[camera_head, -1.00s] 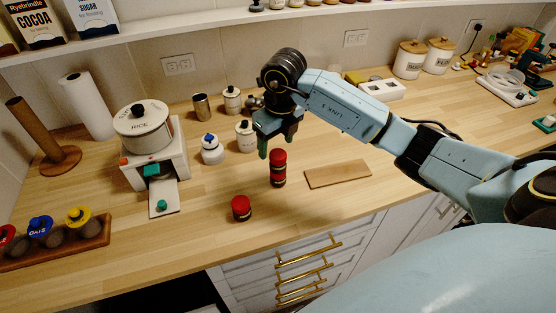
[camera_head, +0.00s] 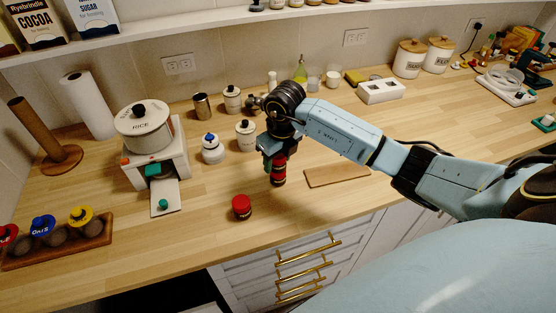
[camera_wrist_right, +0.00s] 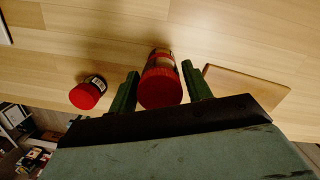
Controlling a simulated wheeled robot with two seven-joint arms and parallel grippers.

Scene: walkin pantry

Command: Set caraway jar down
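A stack of what looks like two red-lidded jars (camera_head: 278,178) stands upright on the wooden counter; which one is caraway I cannot read. My right gripper (camera_head: 273,160) is lowered around its upper part, and its fingers hide some of it. In the right wrist view, the red lid (camera_wrist_right: 161,88) lies between the two green fingers of the right gripper (camera_wrist_right: 163,84), with narrow gaps beside it, so the gripper looks open. Another red-lidded jar (camera_head: 241,207) stands apart to the left; it also shows in the wrist view (camera_wrist_right: 88,93). My left gripper is not in view.
A thin wooden board (camera_head: 337,175) lies right of the stack. A white stand with a rice pot (camera_head: 143,130) is at left, with white canisters (camera_head: 212,150) behind. A wooden rack (camera_head: 60,245) holds coloured-lid jars. The front counter edge is close.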

